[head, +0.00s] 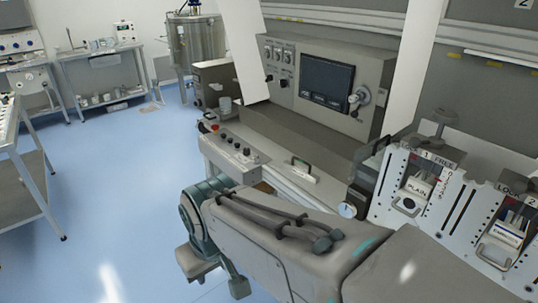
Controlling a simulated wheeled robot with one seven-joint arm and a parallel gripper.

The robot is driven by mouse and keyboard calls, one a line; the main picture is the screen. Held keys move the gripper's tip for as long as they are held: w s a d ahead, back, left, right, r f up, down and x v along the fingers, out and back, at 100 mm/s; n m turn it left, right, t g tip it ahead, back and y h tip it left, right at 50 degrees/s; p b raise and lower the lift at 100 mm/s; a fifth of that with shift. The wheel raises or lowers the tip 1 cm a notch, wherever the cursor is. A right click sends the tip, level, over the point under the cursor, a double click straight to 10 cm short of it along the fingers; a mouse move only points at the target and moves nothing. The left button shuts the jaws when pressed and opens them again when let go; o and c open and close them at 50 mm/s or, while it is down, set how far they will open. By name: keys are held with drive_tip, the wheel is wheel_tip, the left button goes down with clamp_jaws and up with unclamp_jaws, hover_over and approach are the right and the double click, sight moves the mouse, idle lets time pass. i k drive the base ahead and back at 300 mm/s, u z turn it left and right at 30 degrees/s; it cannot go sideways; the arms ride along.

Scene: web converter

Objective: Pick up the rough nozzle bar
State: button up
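I cannot make out a thing I can surely call the rough nozzle bar in the head view. At the right, the machine has a white station (408,190) marked 1, with LOCK and FREE lettering, and a block (417,187) labelled PLAIN. A second station (503,225) marked 2 holds a block with a blue band (507,233); its label is too small to read. My arm crosses the bottom of the view, hiding part of the machine's front. Its end bends down and away, and my gripper's fingers do not show.
A control console with a dark screen (326,82) stands behind a grey ledge. A low panel with black knobs (238,147) sits at its left end. A steel tank (195,42), a bench (100,52) and a trolley (36,172) stand farther left. Blue floor (120,190) between them is clear.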

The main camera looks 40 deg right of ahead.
sight(304, 173)
drive_tip(key=z, duration=0.8)
drive_tip(key=i, duration=1)
drive_tip(key=z, duration=0.95)
